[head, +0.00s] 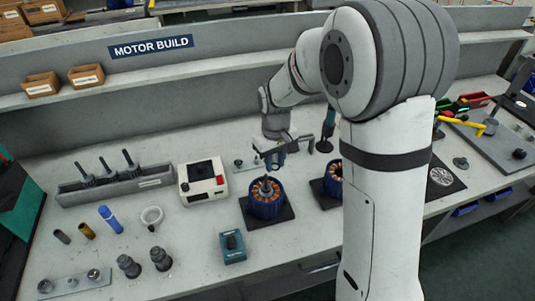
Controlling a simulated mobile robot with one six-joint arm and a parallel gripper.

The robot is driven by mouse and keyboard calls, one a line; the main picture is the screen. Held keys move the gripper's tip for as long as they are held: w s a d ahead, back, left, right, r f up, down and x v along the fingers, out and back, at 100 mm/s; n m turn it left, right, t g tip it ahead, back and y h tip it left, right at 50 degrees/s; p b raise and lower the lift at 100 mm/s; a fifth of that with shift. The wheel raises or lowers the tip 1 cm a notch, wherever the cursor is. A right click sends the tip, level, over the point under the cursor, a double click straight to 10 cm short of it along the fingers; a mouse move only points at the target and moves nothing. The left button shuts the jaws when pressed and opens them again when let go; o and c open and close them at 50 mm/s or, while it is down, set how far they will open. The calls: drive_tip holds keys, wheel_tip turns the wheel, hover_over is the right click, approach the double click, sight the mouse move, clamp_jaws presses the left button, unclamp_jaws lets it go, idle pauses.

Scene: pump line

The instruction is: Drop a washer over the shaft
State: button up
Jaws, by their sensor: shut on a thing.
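A blue motor housing with copper windings (258,205) stands upright on a dark square base in the middle of the bench. A grey shaft (266,186) rises from its centre. My gripper (269,164) points down just above the shaft. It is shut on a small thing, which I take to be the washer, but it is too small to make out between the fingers. I cannot tell whether it touches the shaft tip.
A second motor (333,183) stands close to the right, partly hidden by my arm. A rack of upright shafts (117,186) and several loose parts lie further left.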

sight(266, 175)
drive_tip(key=shift+n, duration=0.7)
drive_tip(key=a+r, duration=0.1)
drive_tip(key=s+a+r, duration=0.1)
drive_tip(key=r, duration=0.1)
drive_tip(key=shift+s+a+r, duration=0.2)
drive_tip(key=shift+a, duration=0.1)
drive_tip(key=shift+w+f+b, duration=0.1)
drive_tip(key=shift+f+b, duration=1.4)
drive_tip(key=shift+f, duration=0.65)
drive_tip(key=shift+f+b, duration=0.6)
drive_tip(key=shift+f, duration=0.2)
drive_tip(key=shift+f+b, duration=0.7)
drive_tip(key=shift+f, duration=0.25)
drive_tip(key=o, duration=1.1)
drive_tip(key=shift+r, duration=0.15)
wheel_tip(266, 175, up, 5)
drive_tip(key=p, duration=0.3)
drive_tip(key=shift+p, duration=0.35)
drive_tip(key=shift+d, duration=0.1)
